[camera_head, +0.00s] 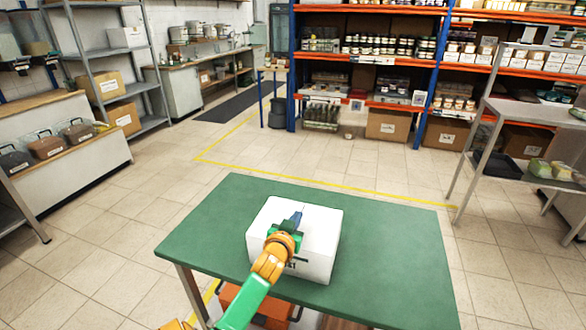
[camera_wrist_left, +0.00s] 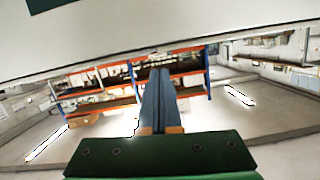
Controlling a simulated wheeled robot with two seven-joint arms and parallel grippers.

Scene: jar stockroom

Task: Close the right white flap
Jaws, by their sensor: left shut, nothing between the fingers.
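A white box (camera_head: 322,232) stands on the green table (camera_head: 395,245). Its top looks mostly flat, with a short thin line near my fingertips. I cannot clearly tell the right white flap from the rest of the top. My left gripper (camera_head: 298,216) reaches over the front of the box, and its arm hides part of the front and top. Its fingers are together and empty; they also show in the left wrist view (camera_wrist_left: 158,90). There, a white surface (camera_wrist_left: 150,38) spans the top of the picture, close to the gripper. Contact cannot be told. My right gripper is out of view.
The table is bare around the box. An orange container (camera_head: 255,304) is partly visible below its front edge. A grey metal rack (camera_head: 520,108) stands at the right, and blue-orange shelves (camera_head: 370,62) stand at the back. Open tiled floor lies beyond the table.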

